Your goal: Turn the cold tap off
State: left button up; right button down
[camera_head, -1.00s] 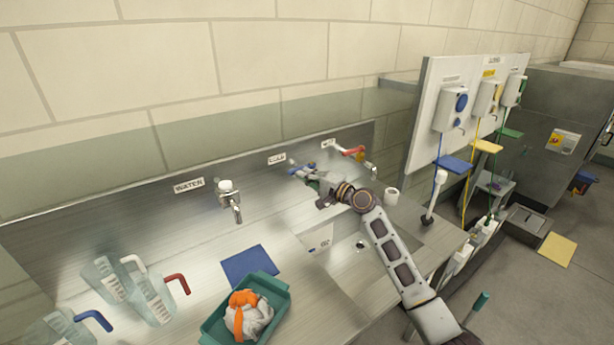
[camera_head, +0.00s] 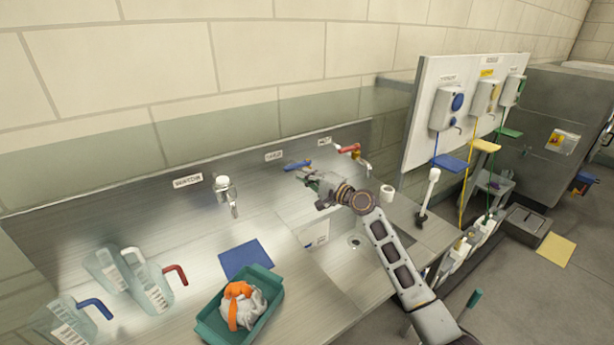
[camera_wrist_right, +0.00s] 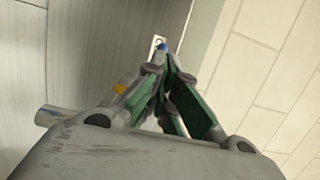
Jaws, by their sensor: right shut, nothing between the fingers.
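The cold tap's blue lever (camera_head: 297,165) sticks out from the steel back panel under a small label, and its body is mostly hidden behind my right gripper. My right gripper (camera_head: 306,179) is shut and empty, just below and in front of the lever. In the right wrist view the fingertips (camera_wrist_right: 166,60) come together, with a small bit of the blue lever (camera_wrist_right: 164,46) just beyond them. I cannot tell whether they touch it. No water stream can be made out. My left gripper is out of view.
The hot tap's red lever (camera_head: 348,148) is close by on the right. Another tap (camera_head: 226,192) stands at left. A white cup (camera_head: 387,193) stands right.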

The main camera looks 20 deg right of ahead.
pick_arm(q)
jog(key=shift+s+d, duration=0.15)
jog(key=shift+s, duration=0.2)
pick_arm(e)
jog(key=shift+v, duration=1.05)
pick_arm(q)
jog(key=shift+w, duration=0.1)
pick_arm(e)
jog(key=shift+s+a, duration=0.15)
jog(key=shift+a, duration=0.05)
pick_arm(q)
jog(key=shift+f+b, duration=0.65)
jog(key=shift+b, duration=0.05)
pick_arm(e)
jog(key=s+a+v, duration=0.1)
jog(key=v, duration=0.7)
jog(key=shift+s+a, duration=0.2)
jog(key=shift+s, duration=0.05)
